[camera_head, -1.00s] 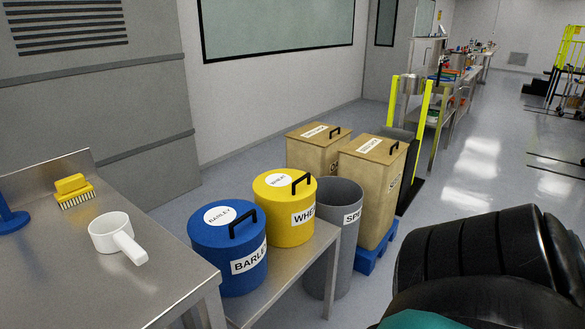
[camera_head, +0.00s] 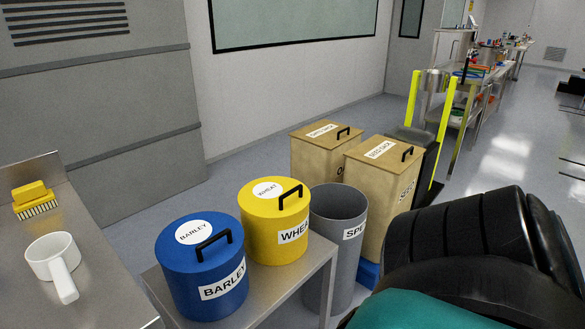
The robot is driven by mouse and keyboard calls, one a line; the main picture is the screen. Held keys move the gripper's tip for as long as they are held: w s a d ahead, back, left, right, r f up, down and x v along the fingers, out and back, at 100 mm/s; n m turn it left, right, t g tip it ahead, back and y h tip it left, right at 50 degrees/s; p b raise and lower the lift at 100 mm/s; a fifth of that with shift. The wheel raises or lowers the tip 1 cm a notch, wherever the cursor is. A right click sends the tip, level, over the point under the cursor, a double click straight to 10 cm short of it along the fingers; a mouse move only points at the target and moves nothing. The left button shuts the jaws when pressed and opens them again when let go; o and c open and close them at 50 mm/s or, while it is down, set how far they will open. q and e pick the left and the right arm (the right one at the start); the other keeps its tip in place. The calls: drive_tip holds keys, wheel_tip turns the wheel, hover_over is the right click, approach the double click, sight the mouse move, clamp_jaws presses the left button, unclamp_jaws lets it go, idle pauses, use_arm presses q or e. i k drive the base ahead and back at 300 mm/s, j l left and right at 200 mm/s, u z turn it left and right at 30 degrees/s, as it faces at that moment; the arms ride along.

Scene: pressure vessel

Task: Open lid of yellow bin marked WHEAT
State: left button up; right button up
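The yellow bin marked WHEAT (camera_head: 258,233) stands upright on a low steel bench in the middle of the head view. Its flat yellow lid (camera_head: 254,204) is on, with a round WHEAT label and a black handle (camera_head: 290,195) on top. No gripper touches the bin. A black, ribbed part of my own arm fills the lower right of the view, with a teal patch below it. Neither gripper's fingers show.
A blue BARLEY bin (camera_head: 202,272) stands close to the left of the yellow bin. An open grey bin (camera_head: 335,214) is at its right, with two tan boxes (camera_head: 322,163) behind. A steel table (camera_head: 97,290) at left holds a white scoop (camera_head: 52,258) and yellow brush (camera_head: 32,197).

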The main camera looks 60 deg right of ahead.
sight(269, 197)
drive_tip(key=l, duration=0.6)
drive_tip(key=k+l, duration=0.15)
drive_tip(key=l, duration=0.5)
drive_tip(key=l+u, duration=0.1)
drive_tip(key=l, duration=0.5)
